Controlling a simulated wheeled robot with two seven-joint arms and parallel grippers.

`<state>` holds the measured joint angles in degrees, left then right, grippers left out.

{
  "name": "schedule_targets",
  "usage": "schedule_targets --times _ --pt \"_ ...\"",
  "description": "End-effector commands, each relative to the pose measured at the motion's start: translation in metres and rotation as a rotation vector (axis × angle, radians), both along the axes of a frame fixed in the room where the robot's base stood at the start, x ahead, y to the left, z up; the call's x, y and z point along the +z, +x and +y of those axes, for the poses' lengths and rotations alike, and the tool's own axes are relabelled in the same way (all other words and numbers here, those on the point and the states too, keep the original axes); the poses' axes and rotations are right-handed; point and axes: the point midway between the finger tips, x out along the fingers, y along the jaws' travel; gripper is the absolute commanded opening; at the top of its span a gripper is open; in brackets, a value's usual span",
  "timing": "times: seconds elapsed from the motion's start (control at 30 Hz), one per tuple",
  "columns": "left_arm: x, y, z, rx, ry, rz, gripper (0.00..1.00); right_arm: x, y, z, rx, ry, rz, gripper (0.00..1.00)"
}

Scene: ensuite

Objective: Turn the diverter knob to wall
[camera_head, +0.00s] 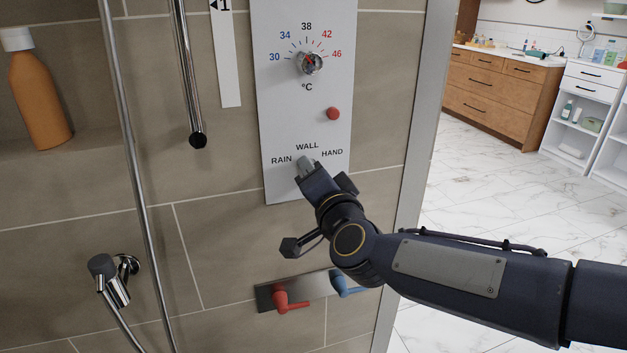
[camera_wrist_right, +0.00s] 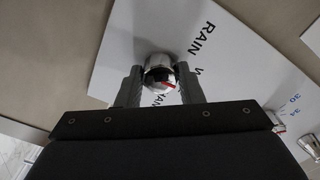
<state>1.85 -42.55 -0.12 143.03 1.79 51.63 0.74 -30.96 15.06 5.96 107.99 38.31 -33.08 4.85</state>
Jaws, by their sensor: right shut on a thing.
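The diverter knob (camera_wrist_right: 160,68) is a round chrome knob on the white control panel (camera_head: 295,130), low down among the labels RAIN, WALL and HAND. The right wrist view shows a red mark on the lower right of its face; I cannot tell exactly which label it points to. My right gripper (camera_head: 307,167) is at the knob, just below the word WALL, with its arm coming in from the right. Its two fingers are shut on the knob, one on each side. In the head view the gripper mostly hides the knob. My left gripper is not in view.
A temperature dial (camera_head: 310,62) and a red button (camera_head: 333,113) sit above on the panel. Red (camera_head: 287,298) and blue (camera_head: 347,284) levers are below. A hand shower (camera_head: 112,280), hose and orange bottle (camera_head: 40,95) are at left. Open floor lies right of the wall edge.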

Motion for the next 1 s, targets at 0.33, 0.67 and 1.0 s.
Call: schedule_targets --times 0.33,0.67,1.0 --pt "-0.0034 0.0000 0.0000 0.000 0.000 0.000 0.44 -0.0009 0.0000 0.0000 0.000 0.051 0.019 0.11" --pt "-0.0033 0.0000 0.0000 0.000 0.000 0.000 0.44 -0.0009 0.0000 0.0000 0.000 0.051 0.019 0.35" --pt "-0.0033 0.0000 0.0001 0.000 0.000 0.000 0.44 -0.0004 0.0000 0.0000 -0.001 0.050 0.017 0.56"
